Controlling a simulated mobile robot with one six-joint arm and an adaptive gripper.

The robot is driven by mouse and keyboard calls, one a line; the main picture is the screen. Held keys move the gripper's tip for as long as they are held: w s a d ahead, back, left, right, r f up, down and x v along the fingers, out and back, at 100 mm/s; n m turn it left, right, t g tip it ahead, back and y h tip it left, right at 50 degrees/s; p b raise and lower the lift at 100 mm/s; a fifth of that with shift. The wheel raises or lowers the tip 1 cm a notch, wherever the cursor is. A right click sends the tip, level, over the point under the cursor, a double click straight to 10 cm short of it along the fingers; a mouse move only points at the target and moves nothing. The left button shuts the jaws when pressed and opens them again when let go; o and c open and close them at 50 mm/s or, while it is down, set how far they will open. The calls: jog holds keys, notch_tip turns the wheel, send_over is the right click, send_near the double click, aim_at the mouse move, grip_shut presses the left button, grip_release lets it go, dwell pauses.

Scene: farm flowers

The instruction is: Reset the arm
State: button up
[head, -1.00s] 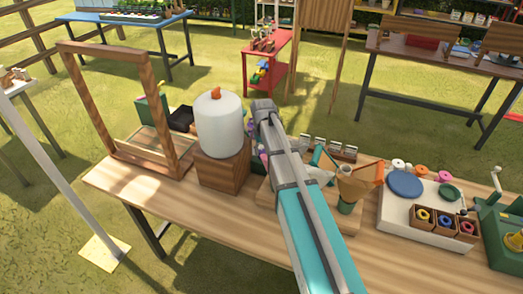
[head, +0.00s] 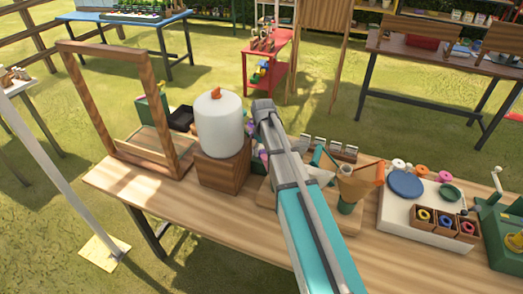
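My arm (head: 305,215) reaches from the bottom of the head view up over the middle of the wooden table (head: 220,210). Its far end is beside the right side of a white tank with an orange top (head: 218,125), which stands on a wooden block (head: 222,170). My gripper is hidden behind the end of the arm, so its fingers do not show. I cannot tell whether the arm touches anything.
Right of the arm stand a funnel-shaped paper wrap (head: 357,182), a white board (head: 410,220) with ribbon spools, and a green machine (head: 500,235). A wooden frame (head: 75,110) stands at the left. The front left of the table is clear.

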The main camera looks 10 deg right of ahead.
jog(key=shift+o, duration=0.2)
jog(key=shift+r, duration=0.2)
jog(key=shift+s+r+p, duration=0.1)
jog(key=shift+r+p, duration=0.35)
jog(key=shift+p, duration=0.15)
notch_tip(320, 180, up, 8)
jog(key=p, duration=0.8)
jog(key=shift+r+p, duration=0.35)
